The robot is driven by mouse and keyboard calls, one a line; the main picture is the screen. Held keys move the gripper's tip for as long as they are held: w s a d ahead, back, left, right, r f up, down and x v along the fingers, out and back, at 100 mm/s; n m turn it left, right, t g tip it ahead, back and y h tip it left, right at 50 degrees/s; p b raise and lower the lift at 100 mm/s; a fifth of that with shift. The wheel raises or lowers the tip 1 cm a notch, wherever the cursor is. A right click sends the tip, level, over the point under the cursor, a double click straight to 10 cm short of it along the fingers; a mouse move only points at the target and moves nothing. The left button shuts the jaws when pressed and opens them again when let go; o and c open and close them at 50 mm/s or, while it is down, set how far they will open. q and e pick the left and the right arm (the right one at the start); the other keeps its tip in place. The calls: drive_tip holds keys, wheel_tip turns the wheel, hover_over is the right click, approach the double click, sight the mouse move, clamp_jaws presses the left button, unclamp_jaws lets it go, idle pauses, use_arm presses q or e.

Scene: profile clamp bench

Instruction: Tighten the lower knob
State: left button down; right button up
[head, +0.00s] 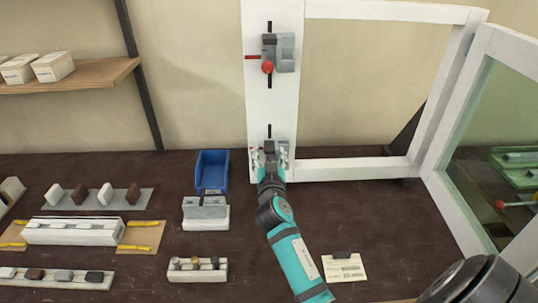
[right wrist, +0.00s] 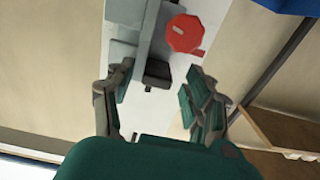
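The lower clamp (head: 281,146) sits on the white upright profile, mostly covered by my right gripper (head: 269,153) in the head view. The lower knob is hidden there. In the right wrist view a red knob (right wrist: 184,33) with a white mark sits beside the grey clamp body (right wrist: 125,45), just beyond my right fingertips (right wrist: 160,80). The fingers are spread apart with nothing between them, and the knob is toward the right finger in that picture. The upper clamp (head: 286,52) with its red knob (head: 267,67) is higher on the same profile. My left gripper is not in view.
A blue bin (head: 212,171) stands left of the lower clamp. A grey and white fixture (head: 205,214) and a small rack (head: 197,270) are in front of it. A white frame (head: 345,168) and glazed sash (head: 480,120) stand right. A card (head: 343,267) lies on the dark bench.

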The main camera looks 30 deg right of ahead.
drive_tip(key=shift+s+a+f, duration=0.1)
drive_tip(key=shift+s+a, duration=0.05)
drive_tip(key=shift+s, duration=0.05)
drive_tip(key=v, duration=0.7)
idle(0.5)
